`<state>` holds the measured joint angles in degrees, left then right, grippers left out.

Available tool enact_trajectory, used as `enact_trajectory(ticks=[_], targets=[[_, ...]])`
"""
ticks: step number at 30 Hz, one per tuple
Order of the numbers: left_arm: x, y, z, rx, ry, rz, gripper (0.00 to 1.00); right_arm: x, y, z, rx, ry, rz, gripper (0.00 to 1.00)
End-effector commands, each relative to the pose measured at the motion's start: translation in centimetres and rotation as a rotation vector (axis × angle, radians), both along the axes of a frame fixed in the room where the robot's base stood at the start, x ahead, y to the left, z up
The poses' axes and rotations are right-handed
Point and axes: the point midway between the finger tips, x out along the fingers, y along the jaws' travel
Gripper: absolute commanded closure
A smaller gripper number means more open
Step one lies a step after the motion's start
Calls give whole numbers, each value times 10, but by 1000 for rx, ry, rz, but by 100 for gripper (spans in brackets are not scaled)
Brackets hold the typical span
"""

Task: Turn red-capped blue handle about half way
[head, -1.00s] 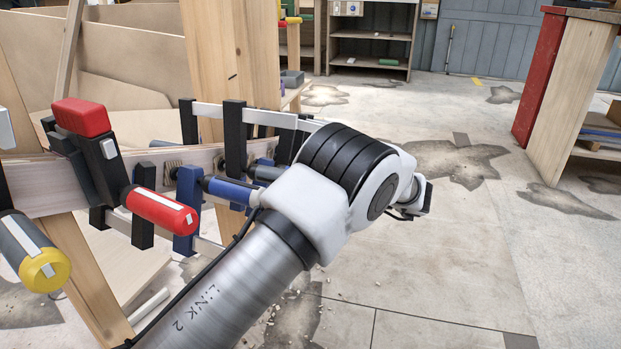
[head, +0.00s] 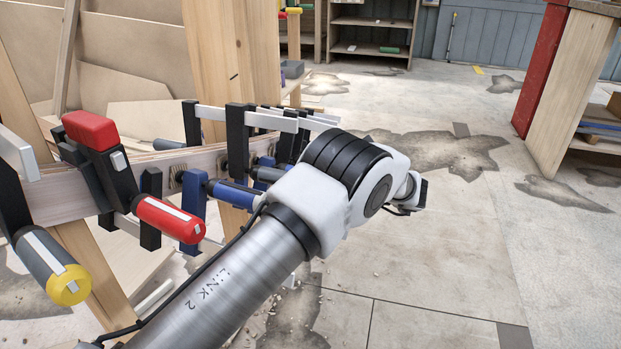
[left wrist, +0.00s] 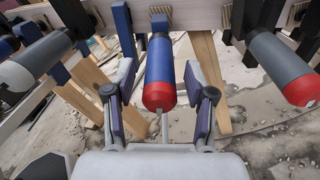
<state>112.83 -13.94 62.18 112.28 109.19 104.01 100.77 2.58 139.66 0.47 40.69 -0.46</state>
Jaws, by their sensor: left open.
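The blue handle with the red cap (left wrist: 160,82) is in the middle of the left wrist view, its red end towards the camera. My left gripper (left wrist: 158,70) is open, with one finger on each side of the handle. A narrow gap shows on both sides, so the fingers appear apart from it. In the head view my arm covers the area of the far clamps, and I cannot make out this handle or my gripper there. My right gripper is not in view.
The clamps sit along a curved wooden stringer (head: 75,190). A yellow-capped handle (head: 55,270) is nearest. Floor at right is clear.

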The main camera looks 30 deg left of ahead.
Motion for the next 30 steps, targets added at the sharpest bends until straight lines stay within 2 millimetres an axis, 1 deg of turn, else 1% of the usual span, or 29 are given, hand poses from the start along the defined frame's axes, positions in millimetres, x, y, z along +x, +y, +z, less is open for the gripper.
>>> enact_trajectory(ticks=[2, 5, 12, 15, 18, 26, 28, 29, 30], targets=[[0, 0, 6, 1, -2, 0, 45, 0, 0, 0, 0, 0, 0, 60], [0, 0, 22, 1, -4, 0, 45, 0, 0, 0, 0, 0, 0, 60], [0, 0, 77, 0, -4, 0, 45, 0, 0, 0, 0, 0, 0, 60], [0, 0, 92, 0, -2, 1, 45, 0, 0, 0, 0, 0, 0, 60], [0, 0, 99, 0, 0, 1, 45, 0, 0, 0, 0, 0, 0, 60], [0, 1, 100, 0, 2, 0, 45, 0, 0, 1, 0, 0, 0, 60], [1, 3, 105, 6, 23, -12, 45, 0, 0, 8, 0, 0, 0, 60], [3, 5, 108, 9, 45, -22, 45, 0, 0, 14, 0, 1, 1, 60], [5, 9, 114, 18, 84, -42, 45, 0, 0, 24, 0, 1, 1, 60]])
